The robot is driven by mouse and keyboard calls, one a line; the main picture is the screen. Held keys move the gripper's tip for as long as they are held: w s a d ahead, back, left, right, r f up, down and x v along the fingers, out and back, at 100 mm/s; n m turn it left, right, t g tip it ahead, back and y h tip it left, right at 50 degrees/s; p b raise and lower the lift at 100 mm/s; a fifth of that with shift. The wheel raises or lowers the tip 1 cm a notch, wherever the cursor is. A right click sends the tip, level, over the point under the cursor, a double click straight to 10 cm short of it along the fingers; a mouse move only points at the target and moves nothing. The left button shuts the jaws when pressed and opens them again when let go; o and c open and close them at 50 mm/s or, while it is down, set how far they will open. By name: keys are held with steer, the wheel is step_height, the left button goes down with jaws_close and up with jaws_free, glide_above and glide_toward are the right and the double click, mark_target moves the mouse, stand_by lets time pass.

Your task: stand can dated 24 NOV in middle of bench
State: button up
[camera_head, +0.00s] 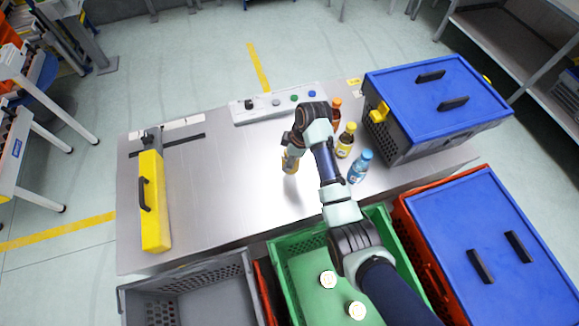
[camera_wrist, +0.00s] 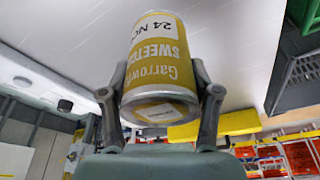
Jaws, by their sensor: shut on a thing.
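A yellow and white can (camera_wrist: 158,62) is between the two fingers of my gripper (camera_wrist: 160,88) in the wrist view. Its label reads "24 NOV" and "SWEETCO", upside down in that view. In the head view the can (camera_head: 290,163) is below my gripper (camera_head: 291,153), over the middle of the steel bench (camera_head: 225,190). The can looks roughly upright. I cannot tell whether its base touches the bench. My gripper is shut on the can.
An orange bottle (camera_head: 335,110), a yellow-brown bottle (camera_head: 346,140) and a blue bottle (camera_head: 361,166) stand right of the can. A blue-lidded crate (camera_head: 435,90) is beyond them. Left lies a yellow case (camera_head: 152,200). A green tote (camera_head: 300,258) in front holds cans.

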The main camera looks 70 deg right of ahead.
steer(key=shift+f+b, duration=0.6)
steer(key=shift+f, duration=2.1)
steer(key=shift+d, duration=0.1)
steer(key=shift+f, duration=0.15)
steer(key=o, duration=1.4)
steer(key=shift+o, duration=0.2)
steer(key=p+v, duration=0.3)
steer(key=v, duration=0.9)
